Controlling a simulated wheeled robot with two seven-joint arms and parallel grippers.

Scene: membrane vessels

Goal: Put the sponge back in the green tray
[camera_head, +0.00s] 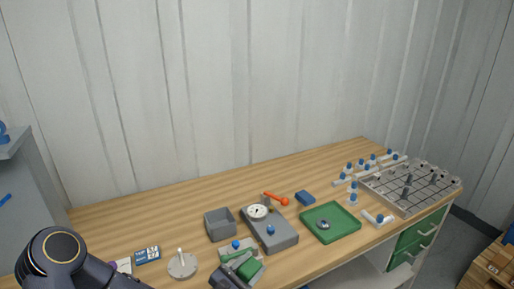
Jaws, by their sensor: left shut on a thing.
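The green tray (341,233) lies on the wooden table right of the middle, with a small grey round part (323,225) in it. My left gripper (238,276) is at the bottom edge of the picture, left of the tray and apart from it. It is shut on a small green block (251,270), which looks like the sponge. The gripper hides part of the block, and I cannot tell whether the block touches what is beneath it. My right gripper is not in view.
A grey device with a dial (277,237), a grey open box (220,226) and a blue block (305,198) stand near the tray. A pale fixture with a blue knob (236,245) is beside the gripper. A metal rack (410,186) stands at the right. The table's back left is clear.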

